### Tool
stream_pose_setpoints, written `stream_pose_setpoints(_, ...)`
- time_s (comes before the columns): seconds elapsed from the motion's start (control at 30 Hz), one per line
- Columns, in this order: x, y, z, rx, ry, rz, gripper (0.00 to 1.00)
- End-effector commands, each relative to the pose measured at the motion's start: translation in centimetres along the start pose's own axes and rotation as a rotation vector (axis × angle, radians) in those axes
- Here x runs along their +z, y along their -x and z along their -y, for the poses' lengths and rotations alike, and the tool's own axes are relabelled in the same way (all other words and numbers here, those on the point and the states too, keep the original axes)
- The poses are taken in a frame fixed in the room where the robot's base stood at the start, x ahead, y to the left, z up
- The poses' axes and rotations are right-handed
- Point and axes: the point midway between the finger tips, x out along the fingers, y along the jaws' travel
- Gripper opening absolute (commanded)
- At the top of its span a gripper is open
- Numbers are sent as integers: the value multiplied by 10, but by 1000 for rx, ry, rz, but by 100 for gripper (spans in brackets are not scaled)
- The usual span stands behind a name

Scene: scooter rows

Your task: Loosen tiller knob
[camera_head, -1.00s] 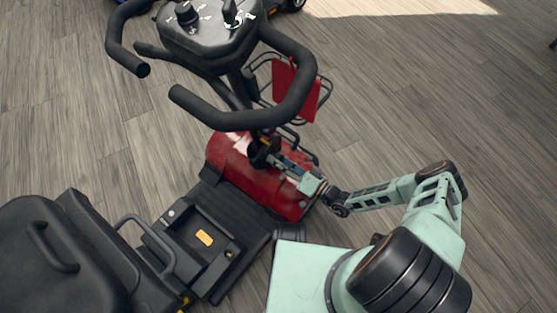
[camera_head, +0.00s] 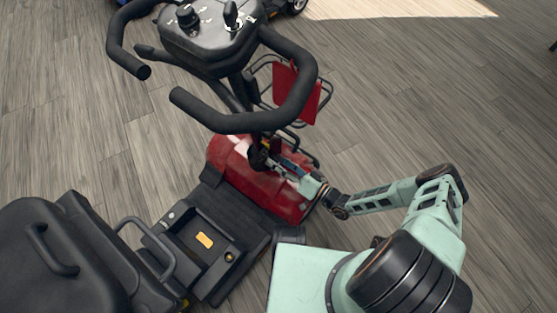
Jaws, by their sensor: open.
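The scooter's black tiller (camera_head: 240,92) rises from the red front body (camera_head: 228,152) to a control panel with looped handlebars. The tiller knob is not clearly visible; the dark pivot (camera_head: 257,153) at the tiller's foot is small and partly hidden by my gripper. My gripper (camera_head: 275,160) reaches in from the right, low over the red body, with its fingertips close beside the pivot. Its jaws are open. I cannot tell whether they touch or surround anything there.
The handlebar loop (camera_head: 300,85) hangs above my gripper. A wire basket with a red panel (camera_head: 291,88) is behind the tiller. The black footboard (camera_head: 226,208) and seat (camera_head: 50,255) lie to the lower left. Wooden floor (camera_head: 440,90) is clear on the right.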

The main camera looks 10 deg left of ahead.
Motion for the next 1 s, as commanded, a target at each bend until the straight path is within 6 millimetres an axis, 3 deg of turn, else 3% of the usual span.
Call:
stream_pose_setpoints(0.23,-16,1,14,1,0,-2,56)
stream_pose_setpoints(0.63,-61,0,58,-2,1,-3,56)
stream_pose_setpoints(1.0,-72,-1,70,-1,1,0,56)
